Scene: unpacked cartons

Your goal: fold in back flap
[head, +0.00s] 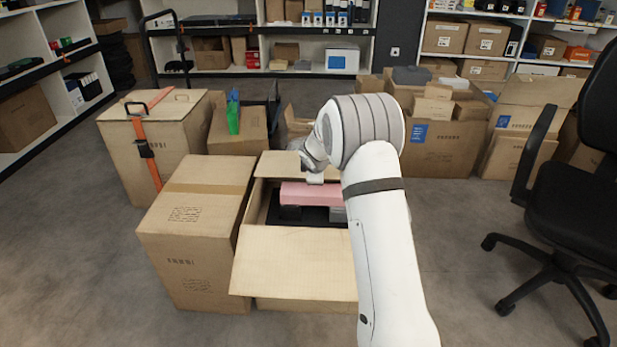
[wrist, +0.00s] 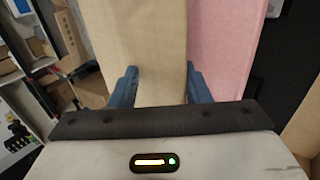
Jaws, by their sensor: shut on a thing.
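The open carton (head: 300,305) stands in the middle of the head view. Its back flap (head: 284,164) stands up at the far side, and its front flap (head: 295,258) hangs outward toward me. My gripper (wrist: 159,86) has its two blue fingers on either side of the back flap (wrist: 145,50) in the wrist view and is shut on it. A pink item (head: 308,194) and dark items lie inside the carton; the pink item also shows right of the fingers in the wrist view (wrist: 215,45). In the head view my arm hides the carton's right side.
A closed carton (head: 195,225) stands close at the left of the open one. A strapped carton (head: 180,145) is behind it. More cartons (head: 440,145) stand at the back right. An office chair (head: 570,215) is at the right, with bare floor between.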

